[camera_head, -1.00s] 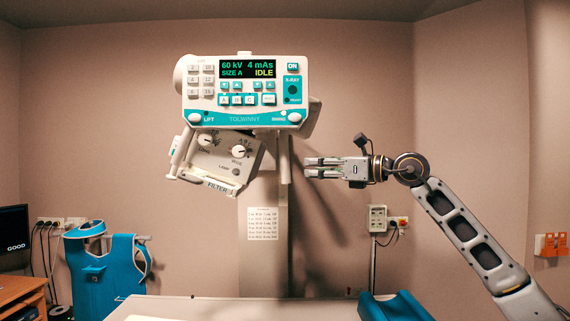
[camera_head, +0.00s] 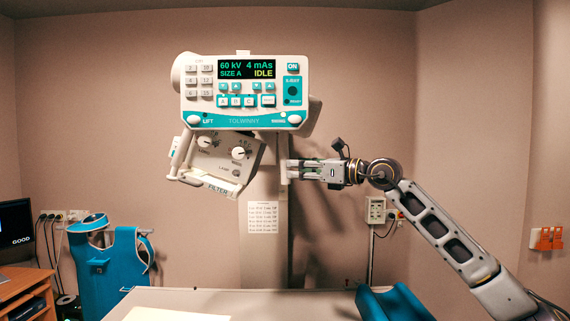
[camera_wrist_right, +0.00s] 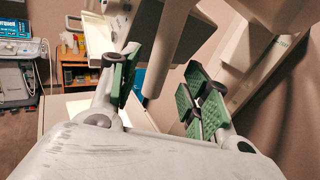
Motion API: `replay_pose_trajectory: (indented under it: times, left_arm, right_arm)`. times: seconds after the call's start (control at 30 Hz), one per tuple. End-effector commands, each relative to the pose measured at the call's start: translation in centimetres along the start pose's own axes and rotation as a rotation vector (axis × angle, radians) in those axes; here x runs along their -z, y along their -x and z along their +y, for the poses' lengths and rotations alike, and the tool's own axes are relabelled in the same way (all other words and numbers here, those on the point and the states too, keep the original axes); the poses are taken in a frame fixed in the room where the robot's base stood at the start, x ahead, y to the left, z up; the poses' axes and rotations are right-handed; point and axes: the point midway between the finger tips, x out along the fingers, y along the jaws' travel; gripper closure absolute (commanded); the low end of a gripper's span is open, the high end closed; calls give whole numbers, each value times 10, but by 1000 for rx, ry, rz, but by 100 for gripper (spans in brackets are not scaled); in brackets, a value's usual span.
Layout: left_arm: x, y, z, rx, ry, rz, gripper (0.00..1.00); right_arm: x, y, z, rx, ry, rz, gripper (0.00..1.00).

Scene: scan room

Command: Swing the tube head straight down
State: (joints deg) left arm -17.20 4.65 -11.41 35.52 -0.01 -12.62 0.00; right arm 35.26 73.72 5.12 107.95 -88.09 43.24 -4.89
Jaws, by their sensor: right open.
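The tube head has a white control panel (camera_head: 243,95) with a lit display reading IDLE, a LIFT knob and a SWING knob (camera_head: 295,119). The white collimator box (camera_head: 222,158) below it is tilted, its filter end toward the lower middle. A white vertical handle bar (camera_head: 284,148) hangs under the panel's right end. My right gripper (camera_head: 290,170) is open, level, with its fingertips at the bar's lower part. In the right wrist view a white bar (camera_wrist_right: 168,50) shows between the open green-padded fingers (camera_wrist_right: 162,92); contact cannot be told. My left gripper is out of view.
The pale table (camera_head: 250,301) lies below, with a blue cradle (camera_head: 392,302) at its right. A white column (camera_head: 263,255) stands behind the tube head. A blue apron (camera_head: 105,265) hangs at left, beside a monitor (camera_head: 15,228). A wall box (camera_head: 376,210) is behind my right arm.

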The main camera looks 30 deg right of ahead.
Motion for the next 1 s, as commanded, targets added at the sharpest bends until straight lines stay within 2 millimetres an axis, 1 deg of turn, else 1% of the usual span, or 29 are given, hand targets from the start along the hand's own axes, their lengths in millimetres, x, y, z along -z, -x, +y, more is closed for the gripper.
replay_pose_trajectory:
  times: [0.03, 0.6, 0.8, 1.0]
  left_arm:
    - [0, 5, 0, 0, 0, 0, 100]
    - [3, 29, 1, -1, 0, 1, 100]
    - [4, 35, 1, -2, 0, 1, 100]
    - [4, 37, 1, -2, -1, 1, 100]
  right_arm:
    - [-3, -3, 0, 0, -2, -2, 53]
    - [-3, -38, -1, 0, -3, -2, 53]
    - [-2, -49, 0, 0, -2, -2, 53]
    - [-1, -54, 0, 0, -1, -1, 53]
